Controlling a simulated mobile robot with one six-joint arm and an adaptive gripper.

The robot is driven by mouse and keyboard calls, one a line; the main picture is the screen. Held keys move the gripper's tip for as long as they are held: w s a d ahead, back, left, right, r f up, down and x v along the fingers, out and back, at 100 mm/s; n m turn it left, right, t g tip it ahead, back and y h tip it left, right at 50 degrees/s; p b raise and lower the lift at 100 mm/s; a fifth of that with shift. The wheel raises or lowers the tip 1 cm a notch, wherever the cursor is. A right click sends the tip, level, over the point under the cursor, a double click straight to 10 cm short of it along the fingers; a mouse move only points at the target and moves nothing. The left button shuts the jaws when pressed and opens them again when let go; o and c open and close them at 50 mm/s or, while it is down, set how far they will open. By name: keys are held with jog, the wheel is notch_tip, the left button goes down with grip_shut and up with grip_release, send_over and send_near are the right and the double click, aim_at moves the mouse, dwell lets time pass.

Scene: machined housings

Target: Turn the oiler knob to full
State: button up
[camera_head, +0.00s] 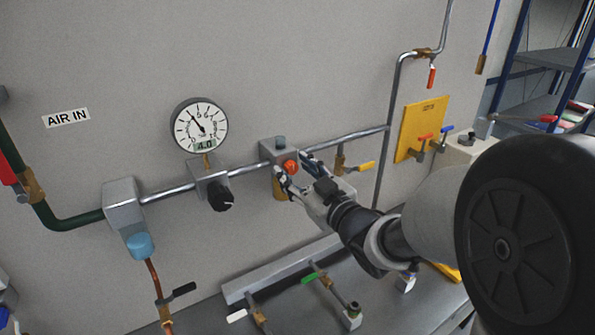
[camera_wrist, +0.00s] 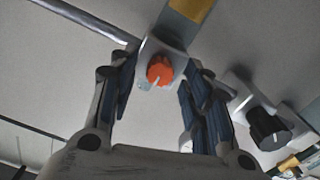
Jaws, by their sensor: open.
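The oiler is a grey block (camera_head: 271,151) on the metal pipe along the wall, with an amber bowl below it and an orange-red knob (camera_head: 291,166) on its front. In the wrist view the orange knob (camera_wrist: 160,70) has a pale pointer mark on its lower part. My gripper (camera_head: 298,171) is in front of the oiler. Its two fingers stand open on either side of the knob in the wrist view (camera_wrist: 157,95). A gap shows between each finger and the knob, and nothing is held.
A regulator with a black knob (camera_head: 220,196) and a round gauge (camera_head: 200,126) reading 4.0 sits left of the oiler. A yellow-handled valve (camera_head: 362,167) is close to its right. Valves with green (camera_head: 309,278) and white handles stand below. A yellow panel (camera_head: 421,129) is at right.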

grip_shut()
dwell(0.5)
